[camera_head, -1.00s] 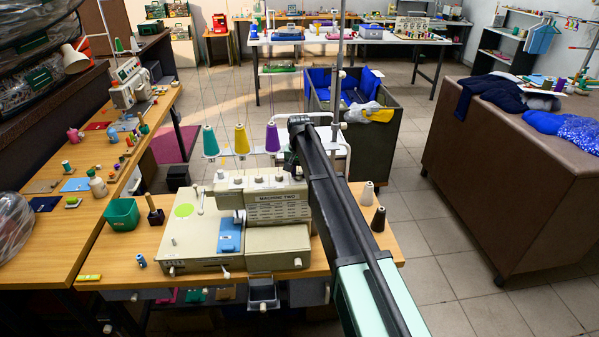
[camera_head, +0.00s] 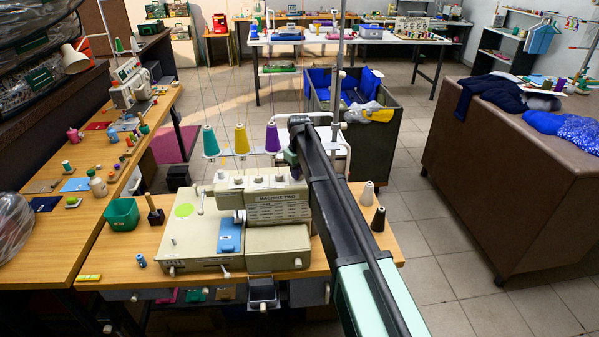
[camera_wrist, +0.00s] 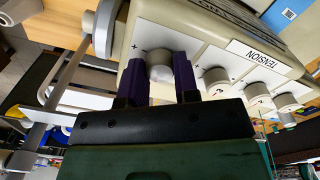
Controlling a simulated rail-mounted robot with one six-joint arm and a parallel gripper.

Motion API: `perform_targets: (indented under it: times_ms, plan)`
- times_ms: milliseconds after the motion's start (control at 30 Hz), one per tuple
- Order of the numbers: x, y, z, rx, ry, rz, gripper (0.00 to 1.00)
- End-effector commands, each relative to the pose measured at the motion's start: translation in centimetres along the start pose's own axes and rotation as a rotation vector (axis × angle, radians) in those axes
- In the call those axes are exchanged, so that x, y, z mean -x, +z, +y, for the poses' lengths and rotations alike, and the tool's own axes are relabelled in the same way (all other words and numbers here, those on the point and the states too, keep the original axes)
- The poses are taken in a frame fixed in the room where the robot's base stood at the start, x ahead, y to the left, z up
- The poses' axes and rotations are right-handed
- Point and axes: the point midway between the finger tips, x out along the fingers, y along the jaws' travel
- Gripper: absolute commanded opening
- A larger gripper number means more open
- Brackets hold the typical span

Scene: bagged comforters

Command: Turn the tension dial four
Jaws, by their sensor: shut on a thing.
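The sewing machine (camera_head: 245,232), with "MACHINE TWO" on its front, stands on the wooden table. In the wrist view a row of round white tension dials runs along its panel beside a "TENSION" label (camera_wrist: 253,54). My gripper (camera_wrist: 159,68) has its two purple fingers on either side of the end dial (camera_wrist: 159,73), the leftmost in this view, and is shut on it. The dial's number is hidden. Two neighbouring dials (camera_wrist: 216,80) (camera_wrist: 257,95) are free, and another sits at the right. In the head view my arm covers the machine's right end.
Teal, yellow and purple thread cones (camera_head: 241,139) stand behind the machine. A green bin (camera_head: 122,214) is on the table's left. A thin upright pole (camera_head: 337,95) rises behind my arm.

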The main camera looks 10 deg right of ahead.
Motion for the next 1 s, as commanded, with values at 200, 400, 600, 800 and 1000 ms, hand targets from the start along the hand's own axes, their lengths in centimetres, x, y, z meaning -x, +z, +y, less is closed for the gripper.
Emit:
perform_targets:
  times_ms: [200,400,600,800,1000]
  plan:
    - [-0.02,0.05,-0.02,0.053,0.0,-0.001,0.05]
    - [-0.02,0.05,-0.02,0.063,0.0,-0.001,0.05]
    - [-0.02,0.05,-0.02,0.063,0.0,-0.001,0.05]
    - [-0.02,0.04,-0.02,0.063,0.0,-0.001,0.52]
    - [-0.01,0.02,-0.01,0.062,0.0,0.0,0.54]
